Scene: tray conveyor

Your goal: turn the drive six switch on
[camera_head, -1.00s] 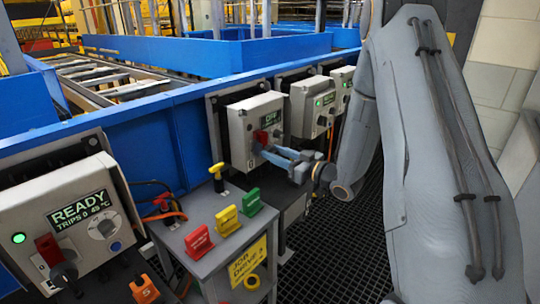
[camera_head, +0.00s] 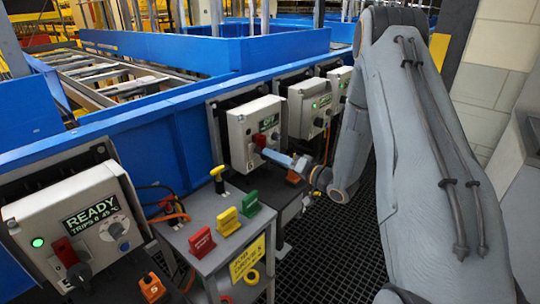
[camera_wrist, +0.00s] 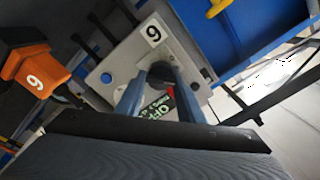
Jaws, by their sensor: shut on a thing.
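The drive six box (camera_head: 241,128) is a light grey box on the blue conveyor frame, with a 6 on its face. Its small display (camera_head: 269,122) appears to read OFF, and it shows in the wrist view (camera_wrist: 156,108). The switch has a red part (camera_head: 259,139) and a dark knob (camera_wrist: 160,71). My gripper (camera_head: 272,154) is at the front of the box. In the wrist view its two blue-grey fingers (camera_wrist: 160,84) are closed around the switch handle and hide much of it.
An orange plug (camera_wrist: 33,72) marked 6 sits beside the box. A nearer box (camera_head: 75,220) reads READY with a green lamp. A grey stand (camera_head: 205,240) holds red, yellow and green tags. More grey boxes (camera_head: 310,108) stand beyond. Dark grating floor lies at right.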

